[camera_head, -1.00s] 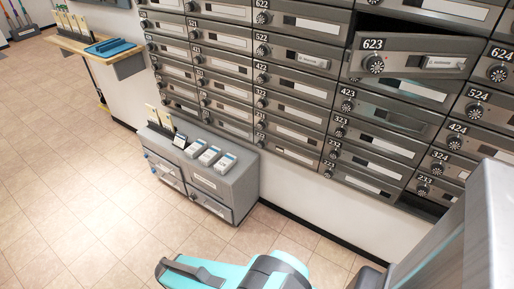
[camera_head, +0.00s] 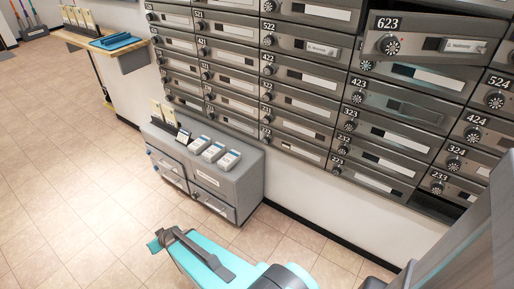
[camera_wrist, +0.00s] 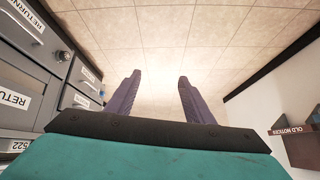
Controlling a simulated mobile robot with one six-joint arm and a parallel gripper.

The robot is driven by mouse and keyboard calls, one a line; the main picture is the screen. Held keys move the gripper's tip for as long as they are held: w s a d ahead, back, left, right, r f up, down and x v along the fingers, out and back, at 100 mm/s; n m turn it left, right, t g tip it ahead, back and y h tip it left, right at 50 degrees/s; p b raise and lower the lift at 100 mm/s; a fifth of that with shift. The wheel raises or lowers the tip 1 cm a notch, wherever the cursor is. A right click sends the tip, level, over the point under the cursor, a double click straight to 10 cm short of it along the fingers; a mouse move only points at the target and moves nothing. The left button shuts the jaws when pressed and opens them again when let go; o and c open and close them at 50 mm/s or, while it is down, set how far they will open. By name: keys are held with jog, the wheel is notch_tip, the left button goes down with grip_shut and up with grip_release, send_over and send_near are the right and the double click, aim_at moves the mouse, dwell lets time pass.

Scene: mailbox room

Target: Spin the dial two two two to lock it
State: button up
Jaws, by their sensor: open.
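A wall of grey numbered mailboxes, each with a round dial, fills the upper right of the head view. In the 22 column, the 522 dial (camera_head: 269,39) and several dials below it show; the lower labels are too small to read, so I cannot single out dial 222. Box 623 (camera_head: 418,50) sticks out from the wall, its dial (camera_head: 389,44) facing me. My gripper (camera_wrist: 159,77) is open and empty in the wrist view, its two purple fingers apart over tiled floor. My teal arm (camera_head: 195,262) reaches along the bottom of the head view, apart from the mailboxes.
A low grey cabinet (camera_head: 247,178) with several white cards on top stands below the mailboxes. A wooden counter (camera_head: 112,46) with a blue tray (camera_head: 118,41) is at upper left. Tiled floor (camera_head: 60,180) is open at left. A red "OLD NOTICES" holder (camera_wrist: 292,130) shows at right in the wrist view.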

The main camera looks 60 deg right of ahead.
jog(key=w+d+r+m+t+h+b, duration=0.2)
jog(key=w+d+r+t+h, duration=0.25)
jog(key=d, duration=0.75)
jog(key=m+g+h+b, duration=0.7)
jog(key=m+g+h, duration=0.5)
jog(key=g+h, duration=0.15)
send_near(265, 142)
jog(key=a, duration=0.6)
jog(key=shift+s+t, duration=0.35)
jog(key=shift+t, duration=0.05)
jog(key=shift+d, duration=0.2)
jog(key=d+b, duration=0.2)
jog(key=d, duration=1.1)
jog(key=shift+d, duration=0.3)
